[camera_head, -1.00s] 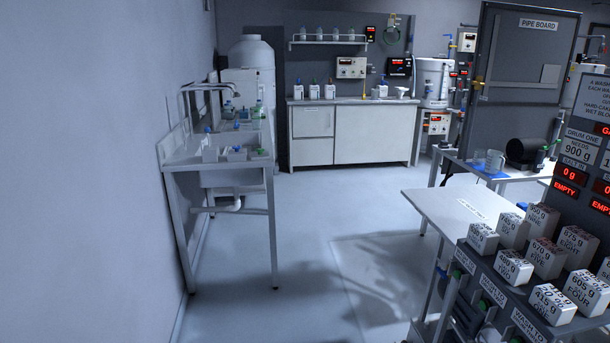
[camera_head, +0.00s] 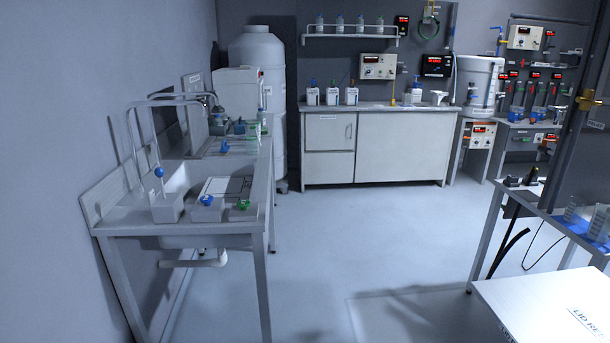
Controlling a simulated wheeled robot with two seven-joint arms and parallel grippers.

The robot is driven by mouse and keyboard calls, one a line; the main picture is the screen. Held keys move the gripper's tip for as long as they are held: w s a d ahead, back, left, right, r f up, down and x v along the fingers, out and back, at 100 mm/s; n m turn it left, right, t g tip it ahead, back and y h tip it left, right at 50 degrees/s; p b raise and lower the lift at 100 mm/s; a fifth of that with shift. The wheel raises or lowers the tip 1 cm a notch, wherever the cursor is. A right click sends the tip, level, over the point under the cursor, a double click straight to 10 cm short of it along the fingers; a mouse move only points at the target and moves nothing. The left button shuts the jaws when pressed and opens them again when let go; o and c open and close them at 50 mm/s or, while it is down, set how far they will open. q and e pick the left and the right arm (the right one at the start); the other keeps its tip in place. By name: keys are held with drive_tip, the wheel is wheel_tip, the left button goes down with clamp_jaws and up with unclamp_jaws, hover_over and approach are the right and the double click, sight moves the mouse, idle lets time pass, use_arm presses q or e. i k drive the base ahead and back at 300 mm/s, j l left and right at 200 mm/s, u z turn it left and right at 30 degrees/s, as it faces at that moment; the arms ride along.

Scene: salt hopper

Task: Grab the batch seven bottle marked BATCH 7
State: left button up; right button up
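Several white bottles with dark labels and coloured caps (camera_head: 332,95) stand in a row on the left of the back counter. Smaller bottles (camera_head: 340,24) stand on the wall shelf above them. Their lettering is too small to read, so I cannot tell whether one is marked BATCH 7. Neither of my grippers is in view.
A sink bench (camera_head: 180,212) stands along the left wall, with a large white tank (camera_head: 257,60) behind it. The back counter (camera_head: 385,148) has a clear floor (camera_head: 350,245) before it. A white table (camera_head: 545,300) is at the lower right.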

sight(261, 116)
drive_tip(key=i+z, duration=0.15)
drive_tip(key=i, duration=0.4)
drive_tip(key=i+z, duration=0.2)
drive_tip(key=i, duration=0.4)
drive_tip(key=i+j+z, duration=0.15)
drive_tip(key=i, duration=0.45)
drive_tip(key=i+j+z, duration=0.15)
drive_tip(key=i, duration=0.4)
drive_tip(key=i+u, duration=0.15)
drive_tip(key=i, duration=0.45)
drive_tip(key=i+u, duration=0.15)
drive_tip(key=i, duration=0.45)
drive_tip(key=i+l+u, duration=0.15)
drive_tip(key=i, duration=0.4)
drive_tip(key=i+l+u, duration=0.15)
drive_tip(key=i, duration=0.45)
drive_tip(key=i+z, duration=0.15)
drive_tip(key=i, duration=0.6)
drive_tip(key=i+z, duration=0.15)
drive_tip(key=i, duration=0.65)
drive_tip(key=i+j+z, duration=0.2)
drive_tip(key=i, duration=0.55)
drive_tip(key=i+u, duration=0.2)
drive_tip(key=u, duration=0.2)
drive_tip(key=i+l+u, duration=0.15)
drive_tip(key=u, duration=0.25)
drive_tip(key=i+l+u, duration=0.15)
drive_tip(key=u, duration=0.25)
drive_tip(key=i+l+u, duration=0.25)
drive_tip(key=u, duration=2.35)
